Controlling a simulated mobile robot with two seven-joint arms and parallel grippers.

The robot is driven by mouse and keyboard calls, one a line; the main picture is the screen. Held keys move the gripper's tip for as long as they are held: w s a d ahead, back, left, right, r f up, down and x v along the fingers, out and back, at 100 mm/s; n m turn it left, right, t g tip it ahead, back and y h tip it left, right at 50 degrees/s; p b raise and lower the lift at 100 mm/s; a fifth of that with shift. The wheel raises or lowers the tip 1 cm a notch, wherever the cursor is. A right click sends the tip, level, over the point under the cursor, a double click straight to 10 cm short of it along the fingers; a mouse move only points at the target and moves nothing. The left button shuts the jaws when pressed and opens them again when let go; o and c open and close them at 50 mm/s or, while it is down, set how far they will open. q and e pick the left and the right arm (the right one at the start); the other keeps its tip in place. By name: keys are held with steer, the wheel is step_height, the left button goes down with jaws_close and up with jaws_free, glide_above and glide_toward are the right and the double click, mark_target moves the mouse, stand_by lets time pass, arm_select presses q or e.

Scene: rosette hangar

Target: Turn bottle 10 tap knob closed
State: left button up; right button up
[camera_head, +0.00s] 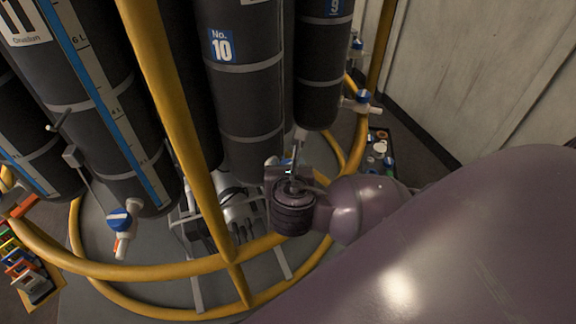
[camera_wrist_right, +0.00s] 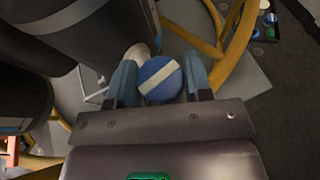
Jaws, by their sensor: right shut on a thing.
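Bottle 10 (camera_head: 247,110) is a grey cylinder with a blue "No. 10" label, hanging upright in the rosette. Its tap knob (camera_wrist_right: 158,80) is round and blue with a white stripe, which slants from lower left to upper right in the right wrist view. My right gripper (camera_wrist_right: 161,75) has its two fingers on either side of the knob and is shut on it. In the head view my right gripper (camera_head: 284,163) is below the bottle, and only a bit of blue shows beside it; the knob is mostly hidden there. My left gripper is not in view.
Yellow frame tubes (camera_head: 180,110) cross in front of and below the bottles. Other taps with blue and white knobs stick out at left (camera_head: 120,219) and right (camera_head: 363,96). Bottle 9 (camera_head: 321,75) hangs close on the right. A pale wall (camera_head: 480,70) stands at far right.

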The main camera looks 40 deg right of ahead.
stand_by(0.4)
steer(key=o, duration=0.9)
steer(key=v, duration=1)
steer(key=shift+s+a+r, duration=0.15)
steer(key=shift+s+a, duration=0.05)
steer(key=shift+s, duration=0.1)
